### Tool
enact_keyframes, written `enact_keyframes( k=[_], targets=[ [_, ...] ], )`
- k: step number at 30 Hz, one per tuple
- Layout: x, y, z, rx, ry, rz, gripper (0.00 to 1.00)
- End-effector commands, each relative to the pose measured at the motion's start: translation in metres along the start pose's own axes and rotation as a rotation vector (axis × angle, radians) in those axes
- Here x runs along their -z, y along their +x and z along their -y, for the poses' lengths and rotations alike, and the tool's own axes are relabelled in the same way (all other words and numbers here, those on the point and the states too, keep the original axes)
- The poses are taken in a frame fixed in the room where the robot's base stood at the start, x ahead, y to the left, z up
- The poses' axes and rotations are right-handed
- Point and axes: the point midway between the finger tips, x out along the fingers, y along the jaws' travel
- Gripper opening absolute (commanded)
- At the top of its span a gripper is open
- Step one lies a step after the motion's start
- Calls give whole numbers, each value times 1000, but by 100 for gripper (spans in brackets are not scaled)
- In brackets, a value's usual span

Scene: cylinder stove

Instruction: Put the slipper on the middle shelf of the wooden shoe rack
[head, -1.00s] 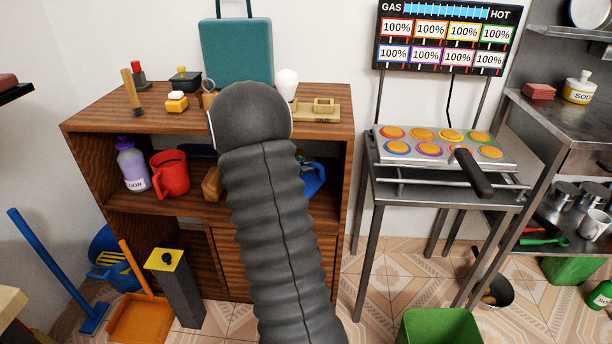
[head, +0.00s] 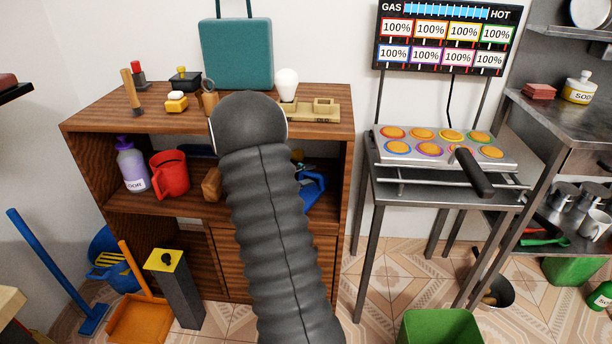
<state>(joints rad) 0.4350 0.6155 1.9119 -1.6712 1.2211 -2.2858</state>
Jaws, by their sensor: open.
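A brown wooden shelf unit (head: 90,128) stands against the wall on the left. It has a top, an open shelf below it and lower compartments; I cannot tell whether it is the shoe rack. I cannot make out a slipper. A blue object (head: 314,188) lies on the open shelf at the right, partly hidden by my arm, and its kind is unclear. My gripper is hidden behind the arm.
A teal bag (head: 238,55) and small items stand on top. An orange dustpan (head: 141,318) and a dark post (head: 178,290) stand in front. The burner table (head: 440,185) is to the right.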

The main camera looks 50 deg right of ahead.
Motion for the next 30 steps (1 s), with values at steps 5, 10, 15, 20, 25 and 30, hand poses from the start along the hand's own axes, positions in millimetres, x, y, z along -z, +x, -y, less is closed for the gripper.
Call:
enact_keyframes(
  k=[5, 10, 15, 20, 25, 30],
  targets=[
    [0, -6, 2, 1, 0, 2, 42],
    [-1, -31, 2, 0, -1, 4, 42],
    [-1, -66, 2, 0, -1, 5, 42],
    [0, -95, 2, 0, -1, 4, 42],
    [0, -114, 2, 0, -1, 1, 42],
    [0, -120, 1, 0, 0, 0, 42]
  ],
)
